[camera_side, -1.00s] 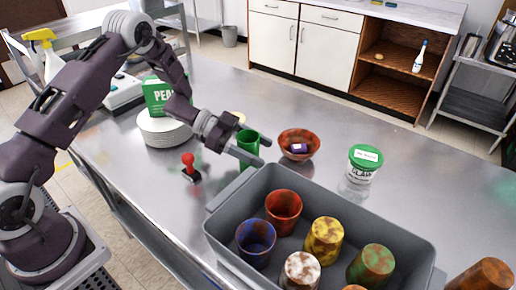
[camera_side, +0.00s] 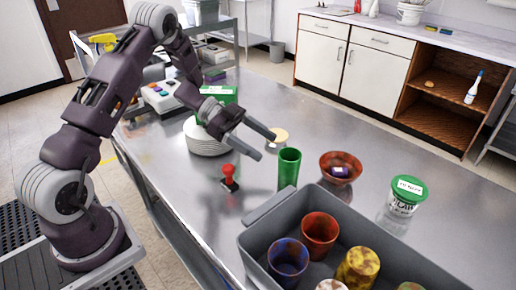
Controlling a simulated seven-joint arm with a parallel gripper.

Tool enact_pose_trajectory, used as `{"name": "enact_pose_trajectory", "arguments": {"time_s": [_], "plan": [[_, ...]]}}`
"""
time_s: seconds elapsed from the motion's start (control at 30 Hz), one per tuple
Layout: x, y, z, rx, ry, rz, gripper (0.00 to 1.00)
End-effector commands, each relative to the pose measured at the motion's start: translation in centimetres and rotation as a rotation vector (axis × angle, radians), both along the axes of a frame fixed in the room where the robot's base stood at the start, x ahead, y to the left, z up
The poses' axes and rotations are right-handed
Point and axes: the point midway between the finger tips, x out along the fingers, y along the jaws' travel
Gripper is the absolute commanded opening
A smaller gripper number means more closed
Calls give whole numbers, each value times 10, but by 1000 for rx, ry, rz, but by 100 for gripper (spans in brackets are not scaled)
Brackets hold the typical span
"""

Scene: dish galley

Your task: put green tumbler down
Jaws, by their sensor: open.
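The green tumbler (camera_side: 289,169) stands upright on the steel counter, between the red joystick-like knob and the brown-red bowl, just behind the grey bin. My gripper (camera_side: 267,145) is open and empty, up and to the left of the tumbler. Its two fingers are apart and point toward the lower right. A gap shows between the fingers and the tumbler, and nothing is between them.
A grey bin (camera_side: 262,222) with several stained tumblers stands in front. The bowl (camera_side: 341,167) and a green-lidded tub (camera_side: 407,194) stand to the right.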

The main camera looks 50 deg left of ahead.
Motion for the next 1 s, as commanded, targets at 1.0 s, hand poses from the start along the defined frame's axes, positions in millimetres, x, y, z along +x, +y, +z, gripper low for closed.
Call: {"name": "enact_pose_trajectory", "arguments": {"time_s": [1.0], "plan": [[-282, -54, 168, 406, 601, 1125, 73]]}}
